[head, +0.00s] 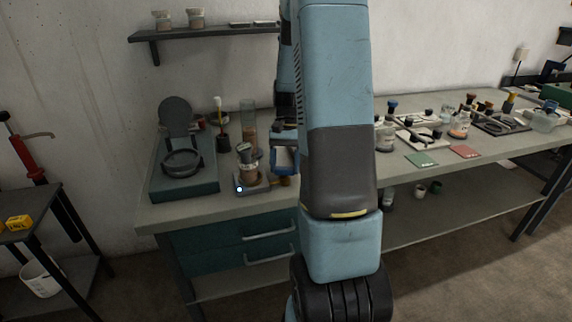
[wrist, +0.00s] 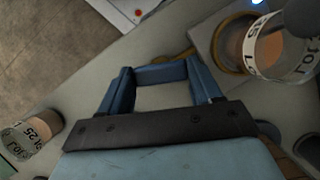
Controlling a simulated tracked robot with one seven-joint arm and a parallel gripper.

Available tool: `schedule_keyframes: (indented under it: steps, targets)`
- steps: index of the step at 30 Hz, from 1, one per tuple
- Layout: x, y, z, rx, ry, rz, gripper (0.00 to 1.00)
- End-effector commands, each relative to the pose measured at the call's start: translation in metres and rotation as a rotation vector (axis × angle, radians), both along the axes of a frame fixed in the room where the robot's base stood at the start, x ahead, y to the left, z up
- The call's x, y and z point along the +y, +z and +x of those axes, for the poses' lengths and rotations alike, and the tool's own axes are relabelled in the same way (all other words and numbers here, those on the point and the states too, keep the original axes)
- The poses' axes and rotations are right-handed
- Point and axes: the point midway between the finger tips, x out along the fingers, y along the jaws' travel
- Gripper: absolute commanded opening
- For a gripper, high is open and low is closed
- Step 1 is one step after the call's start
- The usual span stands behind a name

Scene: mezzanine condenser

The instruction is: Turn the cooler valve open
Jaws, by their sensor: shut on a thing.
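The cooler valve appears to be the small brass-coloured part (head: 285,182) at the right side of a grey base on the bench. In the wrist view a thin brass strip (wrist: 178,58) shows just beyond my fingertips. A glass vessel with brown contents (head: 250,174) stands on the grey base (head: 242,187), close beside the gripper.
A teal device with a round ring (head: 183,185) stands left of the base. A brush in a dark holder (head: 221,130) and a tall glass cylinder (head: 248,113) stand behind. A labelled jar (wrist: 32,133) is at the wrist view's lower left. Bench front is mostly clear.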

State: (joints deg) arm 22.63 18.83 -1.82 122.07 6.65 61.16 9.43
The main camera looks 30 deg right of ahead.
Motion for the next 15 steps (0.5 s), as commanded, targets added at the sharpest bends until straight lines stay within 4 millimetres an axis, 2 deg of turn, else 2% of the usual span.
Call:
schedule_keyframes:
  steps: [8, 9, 15]
  targets:
    - [0.0016, -0.0008, -0.0015, 0.005, 0.001, 0.003, 0.33]
    - [0.0015, -0.0008, -0.0014, 0.005, 0.0, 0.003, 0.68]
    - [0.0006, -0.0004, -0.0008, 0.002, 0.0, 0.002, 0.87]
